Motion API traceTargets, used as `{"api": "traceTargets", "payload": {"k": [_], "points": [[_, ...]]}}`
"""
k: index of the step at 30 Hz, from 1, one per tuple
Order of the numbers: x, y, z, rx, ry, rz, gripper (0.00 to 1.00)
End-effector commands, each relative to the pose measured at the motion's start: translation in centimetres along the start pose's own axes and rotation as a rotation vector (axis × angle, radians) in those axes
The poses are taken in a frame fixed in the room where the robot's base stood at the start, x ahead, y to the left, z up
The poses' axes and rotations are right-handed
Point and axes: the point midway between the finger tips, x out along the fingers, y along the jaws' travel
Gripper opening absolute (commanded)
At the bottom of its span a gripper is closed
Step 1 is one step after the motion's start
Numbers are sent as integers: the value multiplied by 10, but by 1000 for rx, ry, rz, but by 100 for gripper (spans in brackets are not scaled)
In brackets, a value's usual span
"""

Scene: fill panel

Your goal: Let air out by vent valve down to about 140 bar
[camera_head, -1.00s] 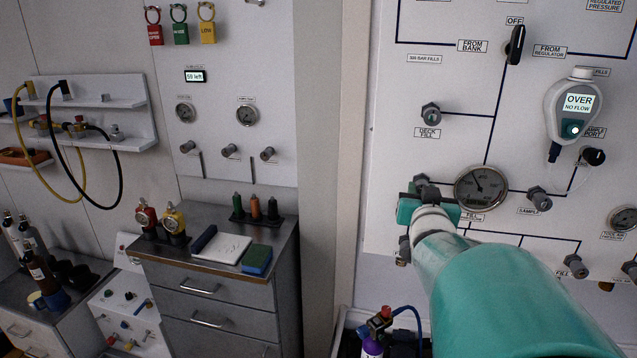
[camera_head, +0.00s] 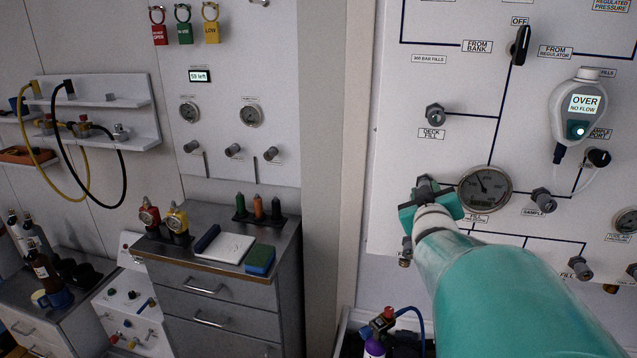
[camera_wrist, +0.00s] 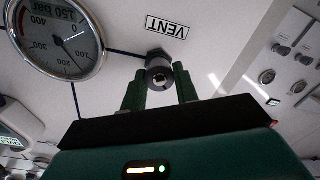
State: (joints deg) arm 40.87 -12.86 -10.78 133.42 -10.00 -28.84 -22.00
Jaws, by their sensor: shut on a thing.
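The vent valve (camera_wrist: 158,68), a dark round knob on the white panel, sits beside its VENT label (camera_wrist: 168,27), which is upside down in the wrist view. My gripper (camera_wrist: 160,88) is shut on the knob, with one green finger on each side. In the head view, my gripper (camera_head: 424,190) is at the panel, left of the round gauge (camera_head: 485,189), and mostly covers the valve. The gauge also shows in the wrist view (camera_wrist: 58,38), inverted; its digital display appears to read 150 bar.
A deck fill knob (camera_head: 435,115) is above my gripper, and a sample knob (camera_head: 541,200) is to the right. A hand-held meter (camera_head: 578,105) reads OVER, NO FLOW. A drawer cabinet (camera_head: 225,300) stands left.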

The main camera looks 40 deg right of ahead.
Motion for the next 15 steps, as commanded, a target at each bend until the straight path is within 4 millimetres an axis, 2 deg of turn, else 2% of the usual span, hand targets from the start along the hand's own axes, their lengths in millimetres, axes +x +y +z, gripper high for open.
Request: {"api": "traceTargets", "payload": {"k": [9,10,12,15], "points": [[1,3,0,1,0,5,7],[1,3,0,1,0,5,36],[0,2,0,1,0,4,49],[0,2,0,1,0,3,51]]}}
